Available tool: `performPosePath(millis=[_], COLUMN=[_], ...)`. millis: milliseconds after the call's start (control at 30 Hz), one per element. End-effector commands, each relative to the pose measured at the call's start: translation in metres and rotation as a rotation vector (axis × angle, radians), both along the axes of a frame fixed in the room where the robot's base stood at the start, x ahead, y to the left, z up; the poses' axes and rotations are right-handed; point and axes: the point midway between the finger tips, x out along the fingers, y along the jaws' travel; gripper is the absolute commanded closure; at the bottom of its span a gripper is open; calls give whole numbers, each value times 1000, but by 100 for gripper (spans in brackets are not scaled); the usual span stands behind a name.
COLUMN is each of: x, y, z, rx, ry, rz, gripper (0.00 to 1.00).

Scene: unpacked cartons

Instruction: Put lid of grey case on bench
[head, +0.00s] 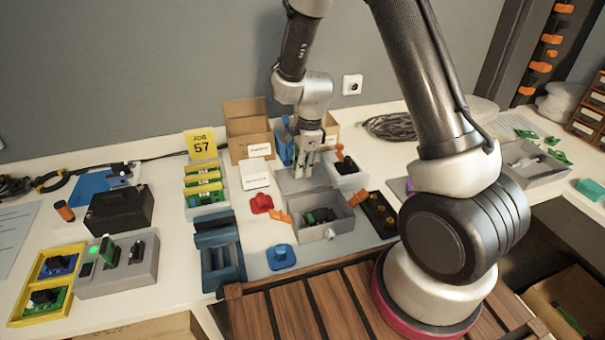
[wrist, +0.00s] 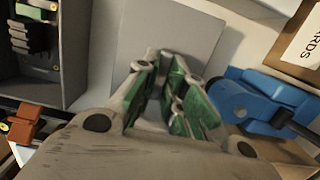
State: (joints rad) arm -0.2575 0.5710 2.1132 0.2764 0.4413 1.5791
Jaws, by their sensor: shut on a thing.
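The open grey case (head: 341,222) stands on the bench (head: 262,232) with a dark and green part inside. Its flat grey lid (head: 288,184) is off the case, just behind it. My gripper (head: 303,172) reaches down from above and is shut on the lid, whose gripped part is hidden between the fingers. In the wrist view the lid (wrist: 190,35) lies flat under the green-padded fingers (wrist: 166,62), beside the case (wrist: 75,50). I cannot tell whether the lid touches the bench.
A blue object (wrist: 262,100) is close beside my fingers in the wrist view. A cardboard carton (head: 245,118) stands behind. Bare bench shows left of the case.

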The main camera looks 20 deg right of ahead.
Motion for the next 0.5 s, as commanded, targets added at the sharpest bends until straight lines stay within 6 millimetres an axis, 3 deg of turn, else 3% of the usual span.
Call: performPosePath(millis=[133, 467, 500], x=[0, 0, 0], y=[0, 0, 0], z=[-21, -24, -25], rx=[0, 0, 0], ry=[1, 1, 1], rz=[-1, 0, 0], gripper=[100, 100, 86])
